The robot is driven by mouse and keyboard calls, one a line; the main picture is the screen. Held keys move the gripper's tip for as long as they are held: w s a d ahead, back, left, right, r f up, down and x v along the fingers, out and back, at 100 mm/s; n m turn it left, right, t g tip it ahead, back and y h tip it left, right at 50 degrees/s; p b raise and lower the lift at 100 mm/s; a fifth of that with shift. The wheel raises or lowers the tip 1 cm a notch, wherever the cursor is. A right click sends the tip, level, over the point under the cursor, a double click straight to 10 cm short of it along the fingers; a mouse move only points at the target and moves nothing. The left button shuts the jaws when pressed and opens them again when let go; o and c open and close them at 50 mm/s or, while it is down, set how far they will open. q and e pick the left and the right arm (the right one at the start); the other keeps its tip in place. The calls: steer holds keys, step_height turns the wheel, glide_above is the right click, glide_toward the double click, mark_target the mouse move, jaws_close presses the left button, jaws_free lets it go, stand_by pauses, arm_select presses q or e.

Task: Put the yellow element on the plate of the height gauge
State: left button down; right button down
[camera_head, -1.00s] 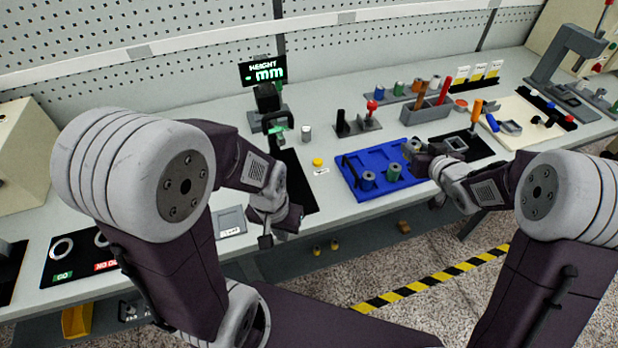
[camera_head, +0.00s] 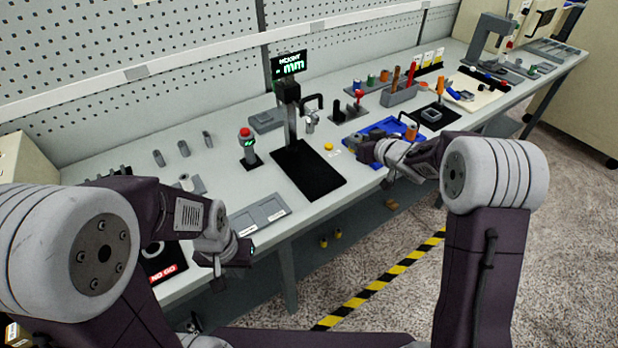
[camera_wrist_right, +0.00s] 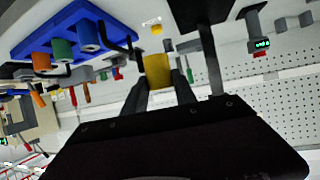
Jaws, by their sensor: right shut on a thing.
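The yellow element (camera_wrist_right: 157,70) is between the fingers of my right gripper (camera_wrist_right: 159,82) in the right wrist view, and the gripper is shut on it. In the head view my right gripper (camera_head: 366,152) is above the bench, right of the height gauge (camera_head: 291,118); the element cannot be made out there. The gauge has a black plate (camera_head: 308,172), which looks bare, and a display (camera_head: 288,65) on top. My left gripper (camera_head: 226,260) hangs by the front edge of the bench at left; its jaws are not clear.
A small yellow button (camera_head: 328,146) lies on the bench between the plate and the blue tray (camera_head: 385,130). The tray holds several coloured spindles. A post with a red top (camera_head: 246,142) stands left of the plate. A grey flat tray (camera_head: 262,214) lies in front of it.

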steer(key=a+f+b, duration=0.1)
steer(key=a+f, duration=0.1)
steer(key=a, duration=0.1)
steer(key=a+f+b, duration=0.1)
steer(key=a+f, duration=0.1)
steer(key=a, duration=0.2)
steer(key=a+f+b, duration=0.1)
steer(key=a+f, duration=0.1)
steer(key=a, duration=0.2)
steer(key=shift+s+a+b, duration=0.1)
steer(key=shift+s+b, duration=0.15)
steer(key=shift+b, duration=0.15)
steer(key=shift+w+a+f, duration=0.15)
steer(key=shift+a+f, duration=0.1)
steer(key=shift+a, duration=0.05)
step_height(320, 180, down, 4)
steer(key=shift+a+r, duration=0.1)
steer(key=shift+f+b, duration=0.2)
steer(key=shift+b, duration=0.2)
steer(key=c, duration=1)
jaws_free()
